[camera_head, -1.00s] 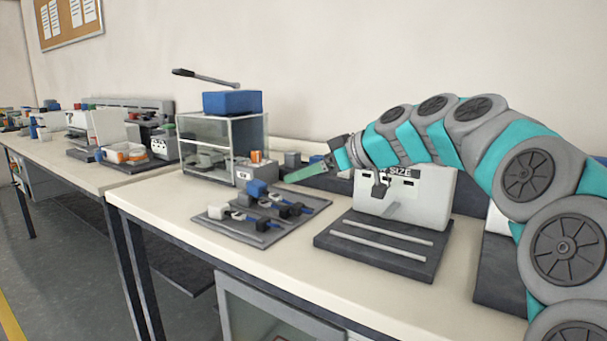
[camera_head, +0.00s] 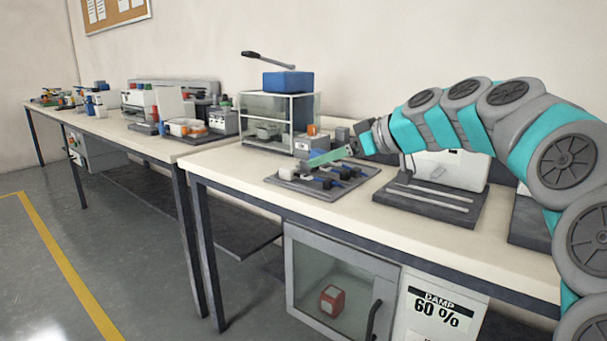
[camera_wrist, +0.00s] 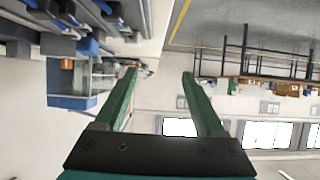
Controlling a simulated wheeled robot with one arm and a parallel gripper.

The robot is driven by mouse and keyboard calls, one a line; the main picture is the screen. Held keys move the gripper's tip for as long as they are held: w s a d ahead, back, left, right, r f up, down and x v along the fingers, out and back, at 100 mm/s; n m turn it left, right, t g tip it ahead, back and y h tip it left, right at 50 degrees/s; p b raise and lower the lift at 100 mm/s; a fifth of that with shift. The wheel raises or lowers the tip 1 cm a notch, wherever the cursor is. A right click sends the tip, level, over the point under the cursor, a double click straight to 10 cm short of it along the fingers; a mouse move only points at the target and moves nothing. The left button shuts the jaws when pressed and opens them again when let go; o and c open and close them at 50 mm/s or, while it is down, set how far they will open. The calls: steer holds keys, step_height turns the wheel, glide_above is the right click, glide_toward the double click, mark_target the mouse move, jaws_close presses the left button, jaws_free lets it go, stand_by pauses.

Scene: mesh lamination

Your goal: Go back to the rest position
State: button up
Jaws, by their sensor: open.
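My gripper (camera_head: 330,157) hangs in the air above the front bench, over the back of a dark mat (camera_head: 312,188) with several small clamp-like parts. In the wrist view, my gripper (camera_wrist: 160,75) has two green fingers, apart and parallel. Nothing shows between them except the distant room. Only one green finger shows clearly in the head view. My arm arches in from the right.
A glass-sided case (camera_head: 278,122) with a blue box (camera_head: 287,81) on top stands behind my gripper. A white machine (camera_head: 452,170) on a dark base stands to the right, partly behind my arm. A second bench (camera_head: 110,127) runs left. The floor (camera_head: 110,240) at left is clear.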

steer(key=s+a+f+m+g+h, duration=0.3)
steer(key=s+f+g+h, duration=0.15)
steer(key=s+f, duration=1.15)
steer(key=s+d+f+m+g+h, duration=0.1)
steer(key=s+d+f, duration=0.3)
steer(key=s, duration=0.4)
steer(key=s+d+f+m+g+h, duration=0.2)
steer(key=s+f, duration=0.4)
steer(key=s, duration=0.3)
steer(key=s+d+f+m+g+h, duration=0.2)
steer(key=s+d+f+m, duration=0.2)
steer(key=s, duration=0.4)
steer(key=shift+s+d+f, duration=0.4)
steer(key=shift+d+f, duration=0.15)
steer(key=shift+d, duration=0.45)
